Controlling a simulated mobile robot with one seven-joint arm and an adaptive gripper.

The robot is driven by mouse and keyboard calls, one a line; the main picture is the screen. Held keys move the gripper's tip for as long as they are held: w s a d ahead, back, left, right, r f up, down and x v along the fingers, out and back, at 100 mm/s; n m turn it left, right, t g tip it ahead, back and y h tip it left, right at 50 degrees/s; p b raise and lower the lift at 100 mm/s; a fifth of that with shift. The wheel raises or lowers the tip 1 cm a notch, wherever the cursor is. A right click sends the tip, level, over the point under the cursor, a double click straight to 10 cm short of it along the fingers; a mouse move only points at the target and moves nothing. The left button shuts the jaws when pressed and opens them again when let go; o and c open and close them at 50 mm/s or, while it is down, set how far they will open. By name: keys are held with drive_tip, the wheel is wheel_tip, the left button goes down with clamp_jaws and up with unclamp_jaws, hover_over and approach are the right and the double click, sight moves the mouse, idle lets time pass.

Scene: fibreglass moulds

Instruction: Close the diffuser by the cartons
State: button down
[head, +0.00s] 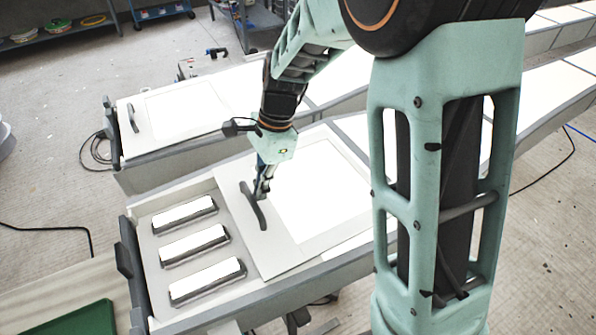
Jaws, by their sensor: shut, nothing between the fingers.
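The nearer fixture has a diffuser (318,190), a white panel in a pale frame, slid to the right. Three bright lamps (193,245) show uncovered in the bay at its left end. A dark curved handle (250,207) stands on the frame's left border. My gripper (262,192) points down at this handle, shut, right beside its middle. I cannot tell whether the fingers touch the handle. A second diffuser (185,108) on the farther fixture lies over its left end, with its own dark handle (132,118). I cannot make out any cartons.
Dark end brackets (130,260) rise at the nearer fixture's left end. A green tray (75,330) lies at the lower left. Cables (60,228) run over the concrete floor. A blue shelf (60,32) with tubs stands at the back left. A narrow gap separates the two fixtures.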

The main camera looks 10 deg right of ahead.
drive_tip(key=s+a+p, duration=0.1)
drive_tip(key=s+a, duration=0.1)
drive_tip(key=a, duration=0.4)
drive_tip(key=s+a, duration=0.3)
drive_tip(key=a, duration=0.4)
drive_tip(key=s+a+p, duration=0.1)
drive_tip(key=s+a, duration=0.2)
drive_tip(key=a, duration=0.4)
drive_tip(key=shift+s+p, duration=0.15)
drive_tip(key=shift+p, duration=0.15)
drive_tip(key=shift+a, duration=0.15)
